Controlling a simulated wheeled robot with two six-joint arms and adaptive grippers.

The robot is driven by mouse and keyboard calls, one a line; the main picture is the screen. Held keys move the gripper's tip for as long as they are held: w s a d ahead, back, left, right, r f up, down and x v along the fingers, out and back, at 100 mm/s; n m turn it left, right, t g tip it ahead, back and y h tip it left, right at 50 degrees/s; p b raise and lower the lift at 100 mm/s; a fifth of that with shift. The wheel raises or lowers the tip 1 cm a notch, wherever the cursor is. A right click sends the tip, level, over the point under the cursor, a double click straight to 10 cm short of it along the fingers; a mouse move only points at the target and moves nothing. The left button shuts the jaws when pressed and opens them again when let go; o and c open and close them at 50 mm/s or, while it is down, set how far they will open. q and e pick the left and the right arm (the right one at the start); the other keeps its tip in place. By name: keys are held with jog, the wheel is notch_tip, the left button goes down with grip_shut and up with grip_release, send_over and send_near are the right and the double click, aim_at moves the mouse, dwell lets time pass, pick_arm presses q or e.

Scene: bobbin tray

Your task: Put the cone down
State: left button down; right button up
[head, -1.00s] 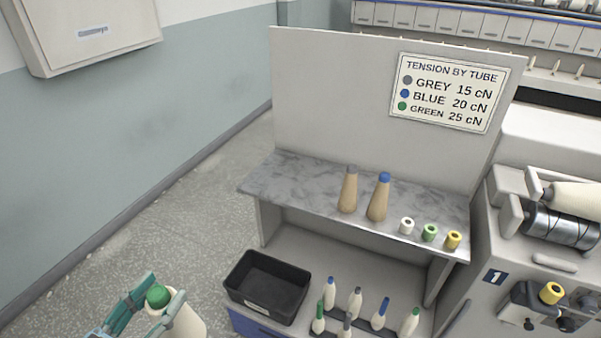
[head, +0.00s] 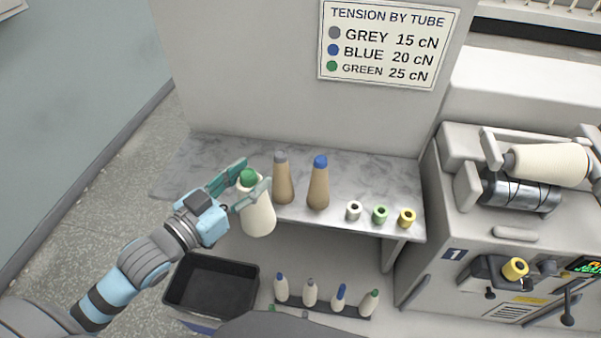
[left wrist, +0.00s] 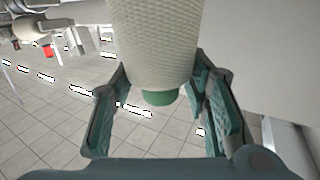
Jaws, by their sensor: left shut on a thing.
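My left gripper (head: 246,188) is shut on a cream cone (head: 257,213) with a green tube tip. The cone is upright, tip up, in front of the shelf's front edge in the head view. In the left wrist view the cone (left wrist: 154,40) sits between the two fingers, its green tip toward the palm. On the grey marbled shelf (head: 205,160) stand a tan cone with a grey tip (head: 283,184) and a tan cone with a blue tip (head: 318,189), both just right of the held cone. My right gripper is not in view.
Below are a black bin (head: 187,305) and several tipped bobbins in a rack. A winding machine (head: 450,285) stands right. The shelf's left part is clear.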

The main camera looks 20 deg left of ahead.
pick_arm(q)
jog(key=w+a+r+n+t+y+b, duration=0.1)
jog(key=w+a+r+n+y+b, duration=0.2)
jog(key=w+a+y, duration=0.6)
jog(key=w+a+r+n+g+y+b, duration=0.1)
jog(key=w+a+r+n+y, duration=0.2)
jog(key=a, duration=0.5)
jog(key=w+a+r+n+g+y, duration=0.1)
jog(key=w+a+r+n+y, duration=0.15)
jog(key=a+r+n, duration=0.4)
notch_tip(320, 180, down, 22)
jog(key=a+m+b, duration=0.1)
jog(key=m+b, duration=0.1)
jog(key=b, duration=0.2)
jog(key=shift+s+r+m, duration=0.2)
jog(key=shift+s+m, duration=0.1)
jog(key=shift+m, duration=0.05)
jog(key=c, duration=0.9)
grip_release()
jog(key=v, duration=1.2)
